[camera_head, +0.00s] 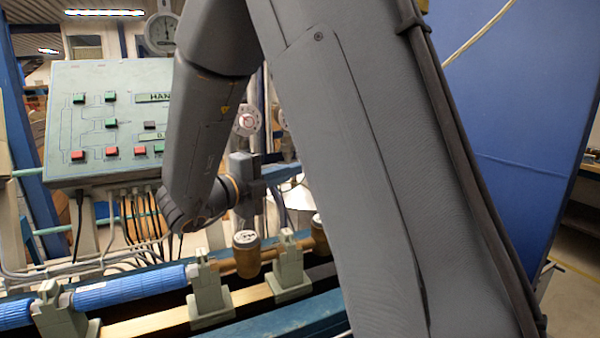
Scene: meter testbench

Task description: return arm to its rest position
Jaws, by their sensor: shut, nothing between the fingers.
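My grey arm crosses the head view from top to bottom and is bent, with its forearm hanging down to the wrist at left of centre. My gripper (288,172) extends to the right from the wrist, above the pipe bench. It is shut and holds nothing. Part of the area behind it is hidden by my large arm link.
A control panel (110,120) with green and red buttons stands at the left, with cables below. A round gauge (162,33) is above it. Below lie a blue pipe (130,290), a brass meter (246,254) and grey-green supports (209,296). A blue panel (520,110) fills the right.

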